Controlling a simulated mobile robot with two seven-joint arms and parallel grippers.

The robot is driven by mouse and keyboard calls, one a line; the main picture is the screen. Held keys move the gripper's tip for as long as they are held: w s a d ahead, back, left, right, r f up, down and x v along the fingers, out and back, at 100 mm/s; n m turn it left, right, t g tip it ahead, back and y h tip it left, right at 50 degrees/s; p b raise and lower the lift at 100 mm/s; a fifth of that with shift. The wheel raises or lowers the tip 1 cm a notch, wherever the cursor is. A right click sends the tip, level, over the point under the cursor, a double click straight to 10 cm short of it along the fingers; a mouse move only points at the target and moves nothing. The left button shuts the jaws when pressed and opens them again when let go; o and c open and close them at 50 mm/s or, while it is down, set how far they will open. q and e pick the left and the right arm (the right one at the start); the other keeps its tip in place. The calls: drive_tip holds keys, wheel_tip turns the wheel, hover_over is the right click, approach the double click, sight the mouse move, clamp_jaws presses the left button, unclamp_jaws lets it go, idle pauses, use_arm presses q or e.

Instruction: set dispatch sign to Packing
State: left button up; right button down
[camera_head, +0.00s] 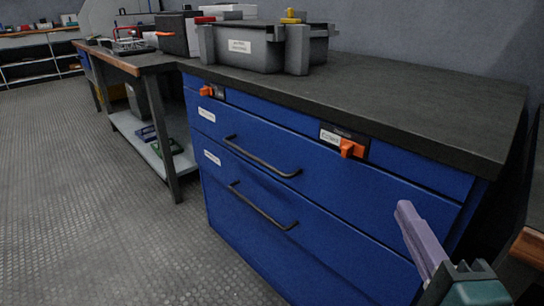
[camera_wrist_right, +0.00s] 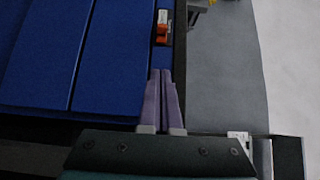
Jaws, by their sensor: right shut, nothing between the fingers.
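A small sign with a white label and an orange knob (camera_head: 350,148) sits on the blue front under the bench top, right of centre; its lettering is too small to read surely. The orange knob also shows in the wrist view (camera_wrist_right: 162,34), beyond my fingertips. A second orange knob (camera_head: 207,90) with a dark plate sits at the upper left of the same front. I cannot tell which one is the dispatch sign. My right gripper (camera_head: 406,212) is shut and empty, its purple fingers together, apart from the right knob and to its lower right. My left gripper is out of view.
The blue cabinet has two drawers with dark bar handles (camera_head: 262,158). Its dark top (camera_head: 400,90) overhangs the front and carries a grey bin (camera_head: 250,48). Another bench stands at left. The floor (camera_head: 90,200) before the cabinet is clear.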

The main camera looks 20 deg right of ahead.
drive_tip(key=shift+d, duration=0.1)
drive_tip(key=b, duration=0.1)
approach(353, 151)
drive_tip(key=d, duration=0.1)
drive_tip(key=w+d, duration=0.1)
drive_tip(key=d, duration=0.1)
drive_tip(key=shift+w+d+f, duration=0.1)
drive_tip(key=shift+d, duration=0.2)
drive_tip(key=w, duration=0.1)
drive_tip(key=w+a+b, duration=0.1)
drive_tip(key=w, duration=0.1)
drive_tip(key=shift+w, duration=0.2)
drive_tip(key=shift+w+a, duration=0.2)
drive_tip(key=shift+w, duration=0.2)
